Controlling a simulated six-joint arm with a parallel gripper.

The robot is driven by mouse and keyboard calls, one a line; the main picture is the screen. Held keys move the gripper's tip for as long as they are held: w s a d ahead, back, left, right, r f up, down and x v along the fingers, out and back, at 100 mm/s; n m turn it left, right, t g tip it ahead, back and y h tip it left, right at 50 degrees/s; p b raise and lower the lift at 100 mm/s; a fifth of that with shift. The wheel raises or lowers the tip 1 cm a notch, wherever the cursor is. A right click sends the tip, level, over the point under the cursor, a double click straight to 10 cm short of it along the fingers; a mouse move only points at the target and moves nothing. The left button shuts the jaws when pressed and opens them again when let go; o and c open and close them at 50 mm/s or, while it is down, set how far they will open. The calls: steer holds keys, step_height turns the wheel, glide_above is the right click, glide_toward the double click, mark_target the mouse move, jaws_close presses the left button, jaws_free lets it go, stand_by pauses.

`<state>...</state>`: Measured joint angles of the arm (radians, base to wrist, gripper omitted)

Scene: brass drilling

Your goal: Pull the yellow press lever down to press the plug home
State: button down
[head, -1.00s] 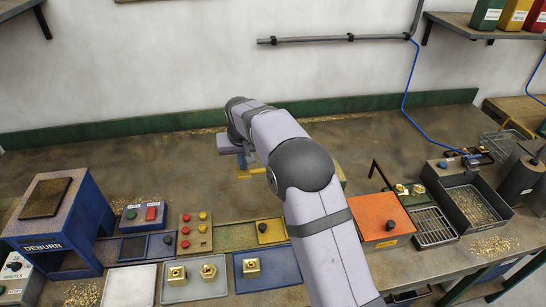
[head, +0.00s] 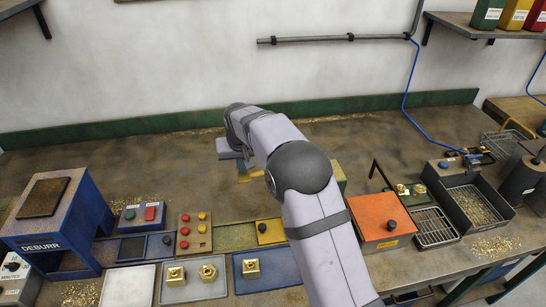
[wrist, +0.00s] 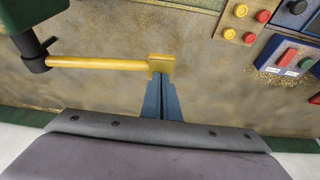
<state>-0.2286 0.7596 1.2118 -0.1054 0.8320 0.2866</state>
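The yellow press lever (wrist: 100,62) runs left to right in the wrist view, from a dark hub (wrist: 33,58) to a yellow block at its end. My gripper (wrist: 162,78) has its blue fingers together, with the tips at that end block. I cannot tell whether they press on it or only overlap it in the picture. In the head view my gripper (head: 246,168) is left of the arm's elbow, and a small bit of the yellow lever (head: 250,177) shows below it. My arm hides most of the press. The plug cannot be made out.
A button panel (head: 195,233) and a blue deburr box (head: 58,220) stand to the left. Trays with brass parts (head: 193,292) lie along the front. An orange box (head: 384,222) and a chip tray (head: 470,208) are to the right. The bench behind the gripper is clear.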

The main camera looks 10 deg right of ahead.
steer(key=shift+s+f, duration=0.1)
steer(key=shift+f, duration=0.45)
steer(key=shift+f+b, duration=0.35)
steer(key=shift+d+f, duration=0.25)
steer(key=shift+f, duration=0.5)
stand_by(1.0)
steer(key=shift+r, duration=0.2)
stand_by(0.4)
steer(key=shift+r+p, duration=0.45)
steer(key=shift+r, duration=0.15)
steer(key=shift+a+r+p, duration=0.1)
steer(key=shift+r+p, duration=2.45)
steer(key=shift+r, duration=0.9)
